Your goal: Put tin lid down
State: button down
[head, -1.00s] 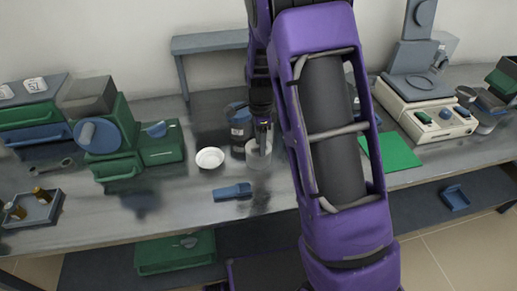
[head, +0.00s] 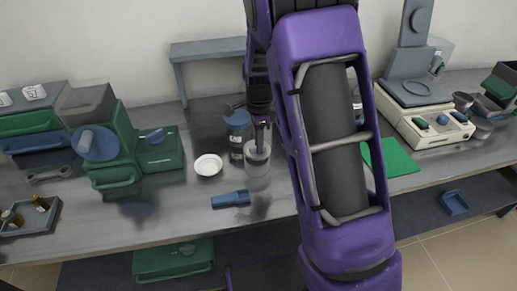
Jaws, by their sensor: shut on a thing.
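My gripper (head: 261,137) points down over the middle of the bench, with its fingertips at the top of a pale grey, see-through-looking cylinder (head: 257,172). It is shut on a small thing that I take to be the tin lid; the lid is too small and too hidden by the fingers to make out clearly. A blue jar (head: 237,124) with a pale label stands just behind and left of the fingers. A white round dish (head: 208,165) lies on the bench left of the cylinder.
The steel bench (head: 165,220) has bare room at front left. A blue block-like tool (head: 230,199) lies in front of the cylinder. Green-and-blue equipment (head: 112,150) stands left; a green mat (head: 398,158) and a balance (head: 430,124) stand right of my arm.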

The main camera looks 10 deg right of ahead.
jog(key=r, duration=0.4)
jog(key=s+r, duration=0.1)
jog(key=r, duration=0.1)
jog(key=shift+d+r, duration=0.3)
jog(key=shift+d, duration=0.1)
jog(key=s+d+f+b, duration=0.4)
jog(key=s+d+b, duration=0.25)
jog(key=s, duration=0.45)
notch_tip(320, 180, down, 5)
jog(key=shift+a+r+b, duration=0.1)
jog(key=shift+a+b, duration=0.05)
jog(key=shift+b, duration=0.55)
jog(key=shift+f+b, duration=0.5)
jog(key=shift+f, duration=1.8)
jog(key=shift+f, duration=0.15)
jog(key=shift+f, duration=0.1)
jog(key=c, duration=0.9)
grip_release()
jog(key=shift+o, duration=0.2)
